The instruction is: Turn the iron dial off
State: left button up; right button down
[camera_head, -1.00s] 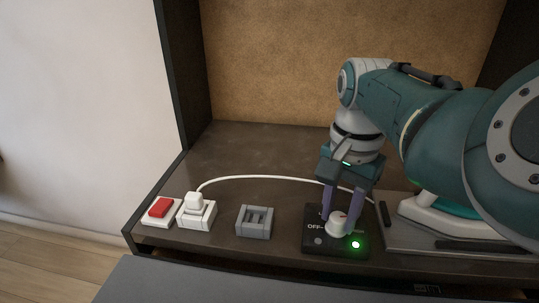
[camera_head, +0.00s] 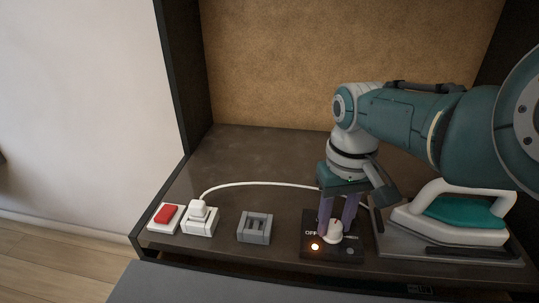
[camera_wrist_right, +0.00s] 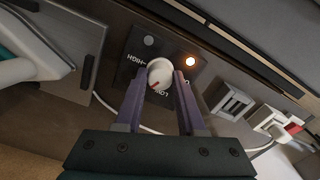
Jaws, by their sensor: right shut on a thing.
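The white dial (camera_head: 331,234) sits on a black control box (camera_head: 345,254) with OFF lettering on its left side. In the right wrist view, the dial (camera_wrist_right: 160,74) has a red mark pointing down, near the LOW label. An orange light (camera_head: 315,247) glows at the box's front left; the front right light (camera_head: 348,251) is dark. My right gripper (camera_head: 337,226) reaches down from above, its purple fingers shut on the dial's sides. The iron (camera_head: 455,215), white and teal, rests on a grey plate to the right. My left gripper is not in view.
To the left on the dark counter (camera_head: 240,155) are a grey switch block (camera_head: 254,228), a white socket with plug (camera_head: 199,220) and a red switch (camera_head: 166,214). A white cord (camera_head: 255,183) runs behind them. The counter's back left is clear.

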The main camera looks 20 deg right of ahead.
jog(key=n, duration=0.5)
jog(key=shift+n, duration=0.3)
jog(key=n, duration=1.1)
jog(key=shift+n, duration=0.4)
jog(key=n, duration=0.5)
jog(key=shift+n, duration=0.4)
jog(key=c, duration=0.5)
grip_release()
jog(key=shift+r, duration=0.1)
